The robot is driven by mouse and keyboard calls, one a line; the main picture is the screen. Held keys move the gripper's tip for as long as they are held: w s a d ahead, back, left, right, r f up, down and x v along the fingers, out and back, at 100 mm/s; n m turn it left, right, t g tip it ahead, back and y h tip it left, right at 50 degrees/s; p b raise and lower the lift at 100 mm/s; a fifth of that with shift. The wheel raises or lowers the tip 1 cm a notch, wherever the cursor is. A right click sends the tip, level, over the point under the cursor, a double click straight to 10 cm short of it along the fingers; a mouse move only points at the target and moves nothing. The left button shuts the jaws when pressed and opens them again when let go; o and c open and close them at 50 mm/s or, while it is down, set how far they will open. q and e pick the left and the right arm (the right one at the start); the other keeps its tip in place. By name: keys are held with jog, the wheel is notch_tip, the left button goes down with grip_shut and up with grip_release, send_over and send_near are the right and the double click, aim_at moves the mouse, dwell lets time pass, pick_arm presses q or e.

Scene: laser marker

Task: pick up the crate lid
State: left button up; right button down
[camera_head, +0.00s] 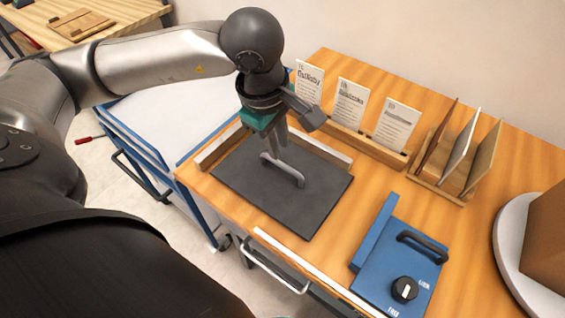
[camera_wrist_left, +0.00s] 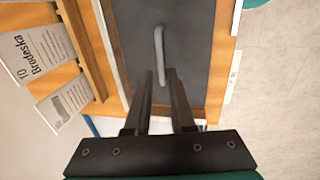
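The crate lid (camera_head: 315,208) is a flat dark grey panel with a raised grey bar handle (camera_head: 285,171). It lies at the left end of the wooden table in the head view. My left gripper (camera_head: 277,141) points down above the far end of the handle. In the left wrist view the lid (camera_wrist_left: 190,25) fills the upper middle, and the handle (camera_wrist_left: 159,45) lines up with the gap between the fingers (camera_wrist_left: 159,73). The fingers are apart with nothing gripped; the gap looks wider than the handle. My right gripper is not in view.
Upright cards (camera_head: 350,104) stand in a wooden rack behind the lid, with a slotted holder of panels (camera_head: 460,155) to their right. A blue device (camera_head: 400,265) with a black handle and knob sits at the front right. A blue cart (camera_head: 150,120) stands left of the table.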

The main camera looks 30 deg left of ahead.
aim_at(281, 163)
pick_arm(q)
jog(key=f, duration=0.3)
jog(key=shift+w, duration=0.35)
jog(key=shift+w+f, duration=0.1)
jog(key=shift+f, duration=0.8)
jog(key=f, duration=0.2)
jog(key=w+f+b, duration=0.1)
jog(key=f, duration=0.1)
jog(key=shift+a+f, duration=0.1)
jog(key=shift+a, duration=0.05)
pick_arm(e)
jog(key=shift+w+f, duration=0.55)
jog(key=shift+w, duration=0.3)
pick_arm(q)
grip_shut()
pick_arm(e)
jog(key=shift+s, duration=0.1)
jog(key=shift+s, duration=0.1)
